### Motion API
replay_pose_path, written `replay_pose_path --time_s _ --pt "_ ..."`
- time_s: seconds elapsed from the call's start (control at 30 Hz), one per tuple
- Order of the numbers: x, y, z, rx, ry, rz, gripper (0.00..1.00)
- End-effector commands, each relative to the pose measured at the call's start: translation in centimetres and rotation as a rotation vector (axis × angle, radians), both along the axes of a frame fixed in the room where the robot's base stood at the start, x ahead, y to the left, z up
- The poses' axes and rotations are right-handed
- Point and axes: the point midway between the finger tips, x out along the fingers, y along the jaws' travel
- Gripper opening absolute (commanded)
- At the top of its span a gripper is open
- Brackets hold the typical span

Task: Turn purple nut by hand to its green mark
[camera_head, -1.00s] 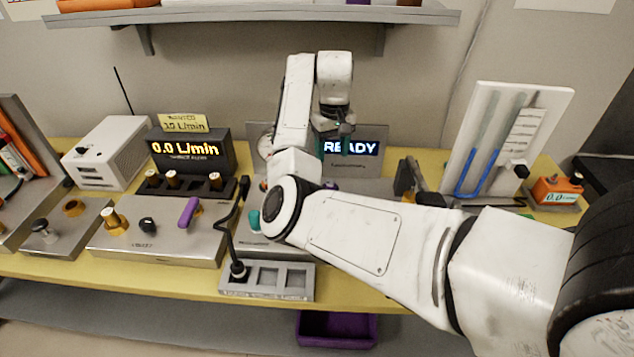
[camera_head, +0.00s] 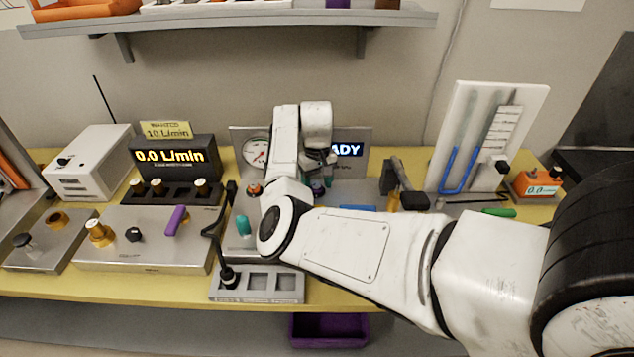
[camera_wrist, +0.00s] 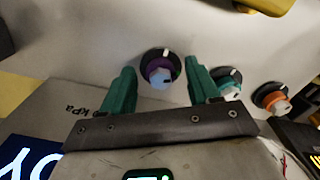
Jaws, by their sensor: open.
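In the wrist view the purple nut (camera_wrist: 157,64) sits on the light panel, with a pale blue-grey face and a dark collar behind it. My gripper (camera_wrist: 160,72) is open, its two green fingers on either side of the nut, with visible gaps to it. I cannot tell how deep the fingers reach. No green mark can be made out clearly at the nut. In the head view my arm's end hides most of the gripper and the nut, low before the display.
A teal knob (camera_wrist: 229,82) and an orange knob (camera_wrist: 272,98) stand close beside the nut in the wrist view. In the head view a round gauge (camera_head: 255,152) and the lit display (camera_head: 347,150) rise behind. A manometer board (camera_head: 487,140) stands at right.

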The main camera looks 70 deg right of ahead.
Motion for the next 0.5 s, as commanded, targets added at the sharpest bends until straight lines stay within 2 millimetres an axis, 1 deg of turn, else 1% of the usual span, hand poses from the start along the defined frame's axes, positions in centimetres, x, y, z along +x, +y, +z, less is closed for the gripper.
replay_pose_path --time_s 0.07,0.1,0.5 --pt "0.0 0.0 0.01 0.0 0.0 0.0 0.61" --pt "0.0 0.0 0.01 0.0 0.0 0.0 0.59" --pt "0.02 0.01 0.05 0.0 0.0 0.0 0.2"
